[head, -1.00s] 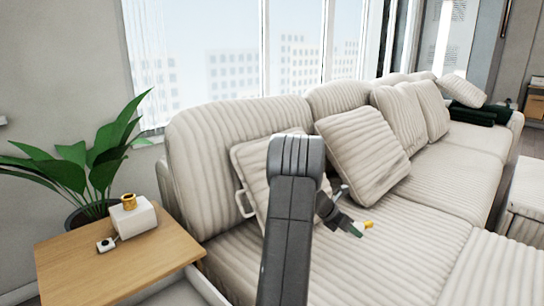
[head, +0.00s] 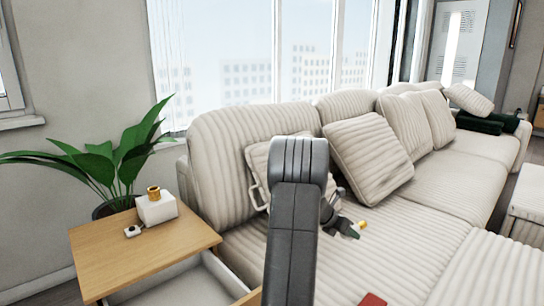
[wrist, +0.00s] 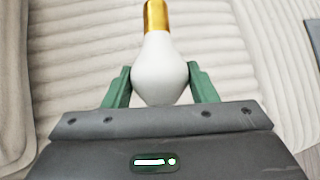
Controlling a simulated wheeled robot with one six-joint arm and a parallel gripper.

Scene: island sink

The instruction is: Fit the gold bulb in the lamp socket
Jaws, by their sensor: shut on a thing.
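My gripper (wrist: 160,82) is shut on the gold bulb, with a green finger on each side of its white glass (wrist: 158,68). The gold base (wrist: 156,16) points away from the gripper in the wrist view. In the head view my gripper (head: 349,230) is small and partly behind my arm, above the sofa seat, with the bulb (head: 361,225) at its tip. The lamp socket (head: 153,193) is a gold ring on top of a white block (head: 157,209) on the wooden side table, at the left and well away from the gripper. The socket looks empty.
The side table (head: 130,258) has an open drawer below it. A leafy plant (head: 105,165) stands behind the table. The striped sofa (head: 420,235) with cushions fills the right. A red object (head: 372,300) shows at the bottom edge.

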